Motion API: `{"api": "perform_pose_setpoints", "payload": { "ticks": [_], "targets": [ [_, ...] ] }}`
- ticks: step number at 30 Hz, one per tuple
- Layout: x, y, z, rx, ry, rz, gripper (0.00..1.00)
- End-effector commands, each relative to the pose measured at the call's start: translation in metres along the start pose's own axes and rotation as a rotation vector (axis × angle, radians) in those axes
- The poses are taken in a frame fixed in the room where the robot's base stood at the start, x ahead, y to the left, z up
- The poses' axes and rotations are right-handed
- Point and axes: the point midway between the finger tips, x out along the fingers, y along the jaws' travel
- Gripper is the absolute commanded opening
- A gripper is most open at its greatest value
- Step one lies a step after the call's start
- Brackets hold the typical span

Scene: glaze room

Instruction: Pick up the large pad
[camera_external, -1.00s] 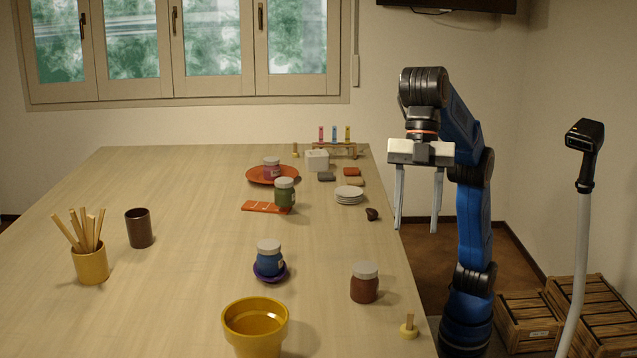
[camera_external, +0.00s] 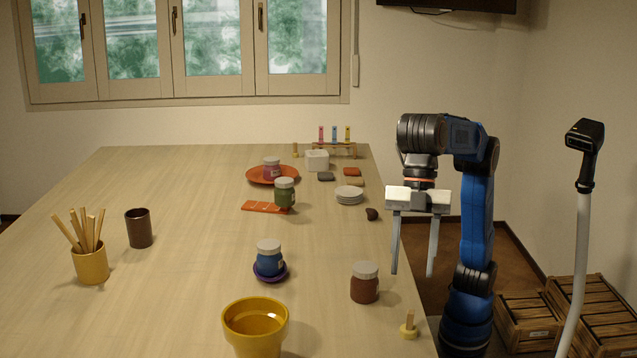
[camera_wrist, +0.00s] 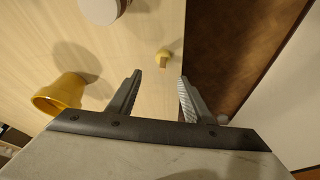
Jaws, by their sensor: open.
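A small round yellow pad with an upright wooden handle (camera_external: 409,327) stands near the table's right edge at the front. It also shows in the wrist view (camera_wrist: 162,58), just beyond and between my fingertips. A similar, far-off handled piece (camera_external: 295,150) stands at the back of the table; its size is hard to compare. My gripper (camera_external: 412,274) is open and empty, pointing down, above and behind the near pad in the external view. In the wrist view, my gripper (camera_wrist: 160,78) has a clear gap between its fingers.
A brown jar with a pale lid (camera_external: 364,283) and a yellow pot (camera_external: 255,325) stand left of the near pad. Wooden crates (camera_external: 585,310) stand on the floor right of the table.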

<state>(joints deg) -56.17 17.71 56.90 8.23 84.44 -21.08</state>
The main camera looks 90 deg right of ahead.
Motion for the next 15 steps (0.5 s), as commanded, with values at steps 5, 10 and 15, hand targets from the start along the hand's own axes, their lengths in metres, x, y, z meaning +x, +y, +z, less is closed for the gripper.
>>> {"api": "perform_pose_setpoints", "payload": {
  "ticks": [5,10,15],
  "targets": [
    [0.032,-0.001,0.001,0.000,-0.002,-0.001,0.46],
    [0.058,0.000,0.001,0.000,-0.002,-0.001,0.46],
    [0.069,0.000,0.000,0.000,0.000,0.000,0.46]
  ]
}}
